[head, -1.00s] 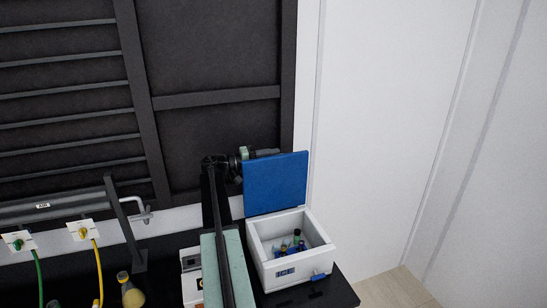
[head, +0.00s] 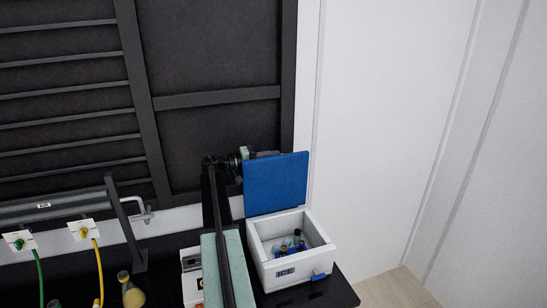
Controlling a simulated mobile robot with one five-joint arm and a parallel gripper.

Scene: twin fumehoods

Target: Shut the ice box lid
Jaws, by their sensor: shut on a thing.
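The ice box (head: 290,270) is a white open box on the black bench, with a blue latch on its front. Its blue lid (head: 276,183) stands upright along the back edge, wide open. Several small vials with coloured caps (head: 297,240) stand inside the box. My gripper (head: 264,154) is at the lid's upper left, mostly behind the panel, and it is shut on the lid. Its fingertips are largely hidden by the lid, so the exact contact does not show.
A white device (head: 191,262) stands left of my arm, close to the box. A flask with yellow contents (head: 132,292) and valves with green and yellow hoses (head: 83,230) are farther left. A dark framed panel (head: 215,95) rises behind my arm. The box is near the bench's right end.

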